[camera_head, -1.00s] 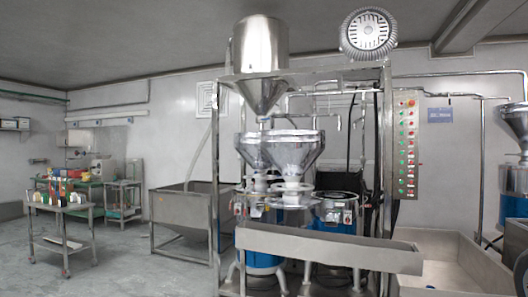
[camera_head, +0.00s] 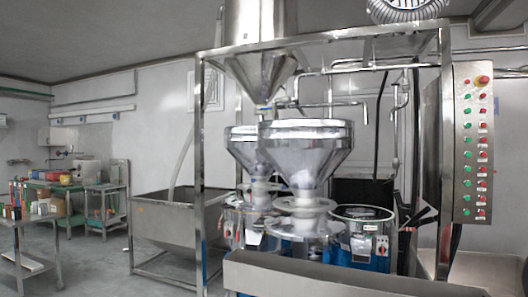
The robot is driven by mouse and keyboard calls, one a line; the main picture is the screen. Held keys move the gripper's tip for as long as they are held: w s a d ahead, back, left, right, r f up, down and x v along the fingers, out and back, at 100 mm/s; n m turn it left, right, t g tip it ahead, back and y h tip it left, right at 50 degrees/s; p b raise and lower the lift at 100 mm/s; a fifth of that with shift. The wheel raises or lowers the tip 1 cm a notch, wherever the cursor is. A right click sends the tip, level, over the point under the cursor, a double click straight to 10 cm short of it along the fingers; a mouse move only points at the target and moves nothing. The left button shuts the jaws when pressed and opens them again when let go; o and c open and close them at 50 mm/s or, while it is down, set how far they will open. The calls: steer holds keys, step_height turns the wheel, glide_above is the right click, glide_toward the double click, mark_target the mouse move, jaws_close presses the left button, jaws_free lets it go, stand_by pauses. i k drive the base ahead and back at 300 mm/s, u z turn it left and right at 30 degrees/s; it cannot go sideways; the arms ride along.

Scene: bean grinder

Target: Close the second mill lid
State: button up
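Two steel funnel hoppers stand inside the machine frame, a nearer one (camera_head: 306,165) and one partly behind it on the left (camera_head: 243,150). A flat silver rim or cover (camera_head: 306,131) tops the nearer one; I cannot tell whether it is a lid, or open or closed. Below are round mill bodies, one with a dark round top and light ring (camera_head: 361,213) at right, and one at left (camera_head: 238,222) partly hidden by discs and the trough. I cannot tell which lid is the second. My gripper is not in view.
A steel frame post (camera_head: 199,190) and a long front trough (camera_head: 330,278) stand before the mills. A control panel (camera_head: 474,145) is at right. A large hopper (camera_head: 260,50) hangs above. A steel tank (camera_head: 165,220) and a cart (camera_head: 28,235) stand left, with open floor between.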

mark_target(305, 153)
steer(key=u, duration=0.25)
steer(key=i, duration=0.9)
steer(key=u, duration=0.55)
steer(key=i, duration=2.1)
steer(key=z, duration=0.25)
